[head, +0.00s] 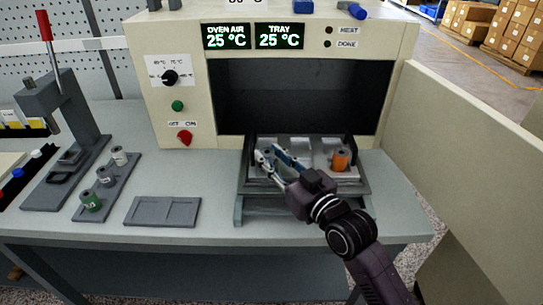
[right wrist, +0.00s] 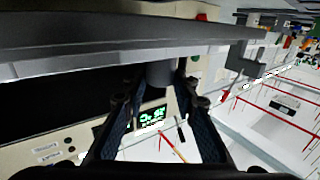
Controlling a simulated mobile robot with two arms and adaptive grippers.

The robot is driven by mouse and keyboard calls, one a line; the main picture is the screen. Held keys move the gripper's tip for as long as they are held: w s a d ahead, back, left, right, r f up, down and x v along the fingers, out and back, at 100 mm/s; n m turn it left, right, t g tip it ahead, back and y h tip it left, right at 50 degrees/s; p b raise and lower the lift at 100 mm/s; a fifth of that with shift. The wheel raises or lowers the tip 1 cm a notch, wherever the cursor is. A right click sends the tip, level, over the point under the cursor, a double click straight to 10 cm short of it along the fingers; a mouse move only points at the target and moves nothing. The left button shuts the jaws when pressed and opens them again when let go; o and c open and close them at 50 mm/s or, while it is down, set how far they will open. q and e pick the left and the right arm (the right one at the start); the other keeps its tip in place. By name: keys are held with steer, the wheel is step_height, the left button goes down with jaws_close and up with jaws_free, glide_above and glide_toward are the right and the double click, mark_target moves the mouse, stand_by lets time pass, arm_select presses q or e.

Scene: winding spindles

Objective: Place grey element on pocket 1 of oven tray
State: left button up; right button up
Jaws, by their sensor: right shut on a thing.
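My right gripper (head: 275,158) reaches over the left part of the oven tray (head: 354,187), in front of the oven opening. It is shut on the grey element, a small cylinder that shows between the fingertips in the right wrist view (right wrist: 160,74). In the head view the fingers largely hide the element. I cannot tell whether it touches the tray, and the pocket under it is hidden. An orange element (head: 340,160) stands at the right of the tray. My left gripper is not in view.
The oven (head: 400,60) with its dark opening is behind the tray. A rack (head: 128,168) at left holds a green (head: 91,201), a grey (head: 105,177) and a white element (head: 119,156). An empty grey plate (head: 160,212) lies beside it. A beige panel (head: 460,160) bounds the right.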

steer(key=shift+f, duration=0.1)
steer(key=o, duration=1.2)
steer(key=shift+c, duration=0.2)
steer(key=shift+s+d, duration=0.1)
steer(key=b+v, duration=0.1)
steer(key=v, duration=1)
steer(key=shift+s+d+b, duration=0.2)
steer(key=shift+s+b, duration=0.1)
steer(key=shift+s, duration=0.1)
